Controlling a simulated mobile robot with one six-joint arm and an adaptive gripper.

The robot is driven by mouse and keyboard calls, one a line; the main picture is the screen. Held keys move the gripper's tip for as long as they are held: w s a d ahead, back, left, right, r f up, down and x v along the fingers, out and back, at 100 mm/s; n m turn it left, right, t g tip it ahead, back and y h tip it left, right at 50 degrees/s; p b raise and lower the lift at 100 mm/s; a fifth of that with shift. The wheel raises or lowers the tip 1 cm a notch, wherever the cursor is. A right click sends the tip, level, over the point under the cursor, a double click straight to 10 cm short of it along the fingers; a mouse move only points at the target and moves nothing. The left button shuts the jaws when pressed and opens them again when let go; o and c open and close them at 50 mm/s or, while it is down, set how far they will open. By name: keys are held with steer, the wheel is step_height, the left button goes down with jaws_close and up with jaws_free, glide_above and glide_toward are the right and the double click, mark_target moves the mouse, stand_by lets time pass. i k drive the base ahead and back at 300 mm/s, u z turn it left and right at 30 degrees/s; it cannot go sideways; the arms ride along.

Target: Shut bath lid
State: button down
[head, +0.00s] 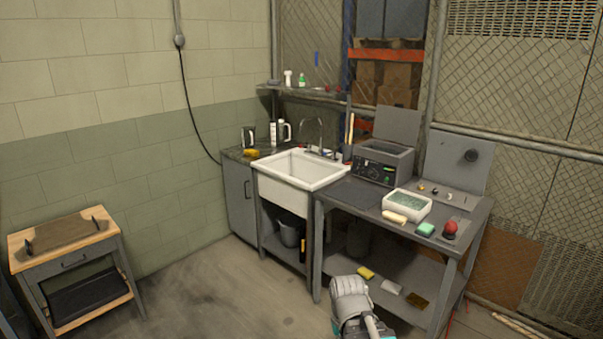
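The bath is a grey box-shaped unit (387,179) with a dark control panel on its front, standing on the dark workbench right of the sink. Its grey lid (398,124) stands raised at the back of the unit, nearly upright, so the bath is open at the top. What is inside the basin is not clear. Part of my arm shows at the bottom centre, in front of and below the bench, well apart from the lid. I cannot make out my gripper's fingers in this view.
The workbench (352,201) also holds a white tray (424,216), a cream block, a green sponge and a red-topped item near its front edge. A white sink (301,171) adjoins on the left. A wooden-topped cart (62,234) stands far left. The middle floor is clear.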

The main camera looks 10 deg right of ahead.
mark_target(397, 123)
steer(key=z, duration=0.15)
steer(key=i, duration=2.1)
steer(key=z, duration=0.3)
steer(key=i, duration=1)
steer(key=z, duration=0.1)
